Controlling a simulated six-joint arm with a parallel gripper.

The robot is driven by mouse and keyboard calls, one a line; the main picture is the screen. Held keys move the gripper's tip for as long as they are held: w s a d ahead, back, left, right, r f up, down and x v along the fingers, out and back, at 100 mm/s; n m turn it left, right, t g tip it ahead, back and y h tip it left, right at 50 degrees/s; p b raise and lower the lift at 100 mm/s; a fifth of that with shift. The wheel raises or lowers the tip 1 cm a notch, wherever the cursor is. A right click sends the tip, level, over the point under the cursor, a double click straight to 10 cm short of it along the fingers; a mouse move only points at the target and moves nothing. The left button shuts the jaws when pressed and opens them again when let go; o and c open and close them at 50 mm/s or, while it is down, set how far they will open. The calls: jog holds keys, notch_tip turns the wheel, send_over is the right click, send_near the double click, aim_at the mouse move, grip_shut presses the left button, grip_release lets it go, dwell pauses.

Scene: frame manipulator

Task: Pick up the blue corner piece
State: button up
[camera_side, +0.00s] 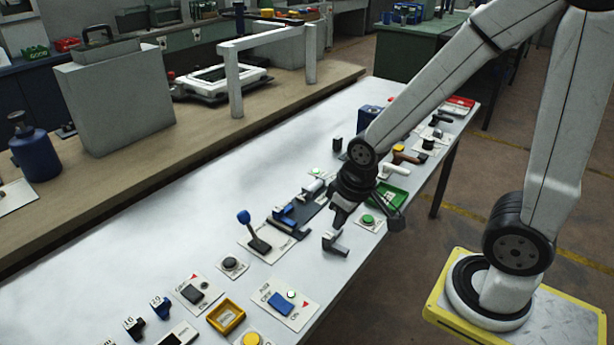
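Blue parts (284,213) sit on a dark fixture (308,209) near the middle of the white table. I cannot clearly make out which of them is the corner piece. My gripper (338,217) points down to the right of the fixture, apart from the blue parts. Its fingers are small and dark here, and I cannot tell whether they are open or shut. A grey L-shaped block (335,243) lies just below my gripper, near the table's front edge. No blue piece shows at my fingertips.
A blue-knobbed lever (244,217) stands left of the fixture. A green tray (391,197) and a green button (368,219) are to the right of my gripper. Switches and a yellow tray (226,316) lie toward the front. The table's back left is clear.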

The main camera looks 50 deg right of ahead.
jog(key=o, duration=0.9)
jog(key=shift+c, duration=0.2)
jog(key=shift+w, duration=0.1)
jog(key=m+g, duration=0.2)
jog(key=m, duration=1.5)
send_over(278, 209)
jog(key=f, duration=1)
jog(key=shift+s, duration=0.3)
jog(key=shift+w+d+f+m+g, duration=0.25)
jog(key=shift+w+f+m+g, duration=0.1)
jog(key=shift+m, duration=0.15)
jog(key=shift+a+f, duration=0.15)
jog(key=shift+f, duration=1.8)
jog(key=shift+a+f, duration=0.1)
jog(key=shift+f, duration=1.85)
grip_shut()
